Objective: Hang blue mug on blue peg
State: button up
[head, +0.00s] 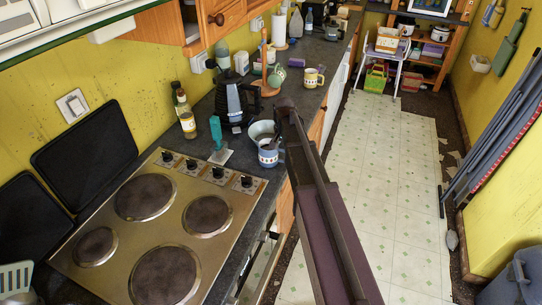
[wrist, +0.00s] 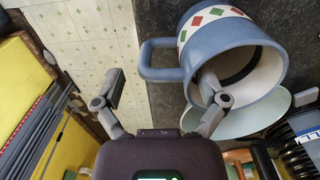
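The blue mug (head: 268,158) has a pale band with coloured diamonds and stands on the dark counter near its front edge, beside the hob. In the wrist view the mug (wrist: 222,50) fills the upper right, with its handle to the left and its mouth towards me. My gripper (wrist: 163,92) is open. Its right finger reaches into the mug's mouth and its left finger is outside, clear of the handle. I cannot tell whether either finger touches the mug. A wooden mug stand (head: 265,58) is farther back on the counter; I cannot make out a blue peg on it.
A pale bowl (head: 256,129) sits just behind the mug. A black kettle (head: 229,100), a green mug (head: 277,76) and a yellow-patterned mug (head: 314,78) stand farther back. The steel hob (head: 172,200) and a teal-handled brush (head: 216,134) are to the left. The floor on the right is open.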

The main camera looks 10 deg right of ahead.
jog(key=c, duration=0.9)
jog(key=shift+r, duration=0.15)
notch_tip(320, 180, up, 4)
jog(key=p, duration=0.3)
jog(key=shift+f+p, duration=0.25)
jog(key=shift+p, duration=0.15)
jog(key=s+a+r+p, duration=0.1)
jog(key=s, duration=1.5)
jog(key=shift+f+b, duration=0.4)
jog(key=shift+f, duration=0.05)
jog(key=shift+r, duration=0.15)
notch_tip(320, 180, up, 10)
jog(key=p, duration=1)
dwell(0.3)
